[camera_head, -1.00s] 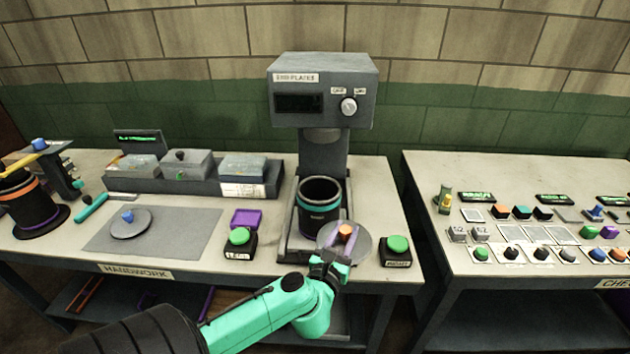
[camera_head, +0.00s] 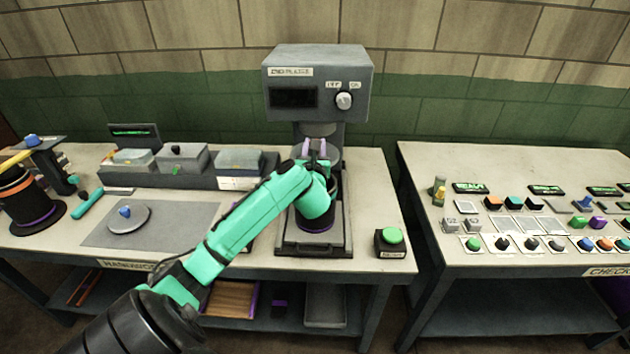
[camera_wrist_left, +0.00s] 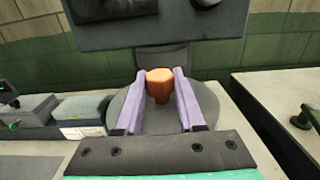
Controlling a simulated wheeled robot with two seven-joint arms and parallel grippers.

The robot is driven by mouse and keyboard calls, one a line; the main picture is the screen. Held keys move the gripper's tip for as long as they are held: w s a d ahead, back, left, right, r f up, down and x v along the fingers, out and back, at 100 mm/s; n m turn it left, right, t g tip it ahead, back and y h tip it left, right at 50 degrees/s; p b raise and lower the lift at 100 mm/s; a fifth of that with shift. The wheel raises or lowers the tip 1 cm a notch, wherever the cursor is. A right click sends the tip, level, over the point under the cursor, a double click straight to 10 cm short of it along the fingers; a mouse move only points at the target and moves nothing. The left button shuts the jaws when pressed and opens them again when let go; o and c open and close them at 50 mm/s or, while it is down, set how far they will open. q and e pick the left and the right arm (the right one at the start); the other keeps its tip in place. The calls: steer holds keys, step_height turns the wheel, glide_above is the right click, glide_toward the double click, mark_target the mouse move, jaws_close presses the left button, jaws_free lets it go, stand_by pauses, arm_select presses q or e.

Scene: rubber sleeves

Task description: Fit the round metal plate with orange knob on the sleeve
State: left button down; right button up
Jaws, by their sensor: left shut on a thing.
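My left gripper (camera_head: 316,150) is shut on the orange knob (camera_wrist_left: 160,84), its two purple fingers on either side of it. The round grey metal plate (camera_wrist_left: 122,105) extends around and beneath the knob in the left wrist view. Whether the plate touches the sleeve's rim cannot be seen. My right gripper is not in view.
The press head (camera_head: 318,85) overhangs the sleeve close behind my gripper. A green button box (camera_head: 391,242) stands right of the base. Another plate with a blue knob (camera_head: 128,215) lies on the grey mat (camera_head: 185,225) at left. A second table (camera_head: 430,200) stands right.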

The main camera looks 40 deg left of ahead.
arm_select(q)
step_height(320, 180, down, 8)
steer(key=shift+f, duration=0.15)
steer(key=c, duration=0.5)
jaws_free()
steer(key=shift+s+d+f, duration=0.1)
steer(key=shift+d, duration=0.05)
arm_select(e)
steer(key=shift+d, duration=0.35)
arm_select(q)
steer(key=shift+s, duration=0.1)
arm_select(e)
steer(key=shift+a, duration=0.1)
arm_select(q)
steer(key=b+v, duration=0.2)
steer(key=v, duration=1)
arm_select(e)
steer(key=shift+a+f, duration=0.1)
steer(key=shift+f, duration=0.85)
